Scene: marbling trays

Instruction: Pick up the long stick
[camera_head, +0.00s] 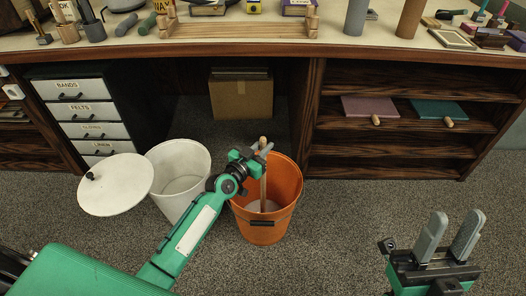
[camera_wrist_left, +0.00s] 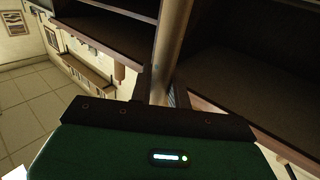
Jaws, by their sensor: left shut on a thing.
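The long wooden stick (camera_head: 263,188) stands nearly upright in the orange bucket (camera_head: 283,185) on the floor, its lower end inside. My left gripper (camera_head: 262,150) is shut on the stick near its top, above the bucket's rim. In the left wrist view the stick (camera_wrist_left: 174,45) runs up from between the fingers, which are largely hidden behind the dark gripper body. My right gripper (camera_head: 447,238) is at the lower right, its two grey fingers apart and empty, away from the bucket.
A white bin (camera_head: 182,178) stands left of the bucket, with a round white lid (camera_head: 115,186) leaning beside it. A workbench (camera_head: 340,50) with drawers and open shelves lies behind. A cardboard box (camera_head: 241,97) sits under it. Carpet right of the bucket is clear.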

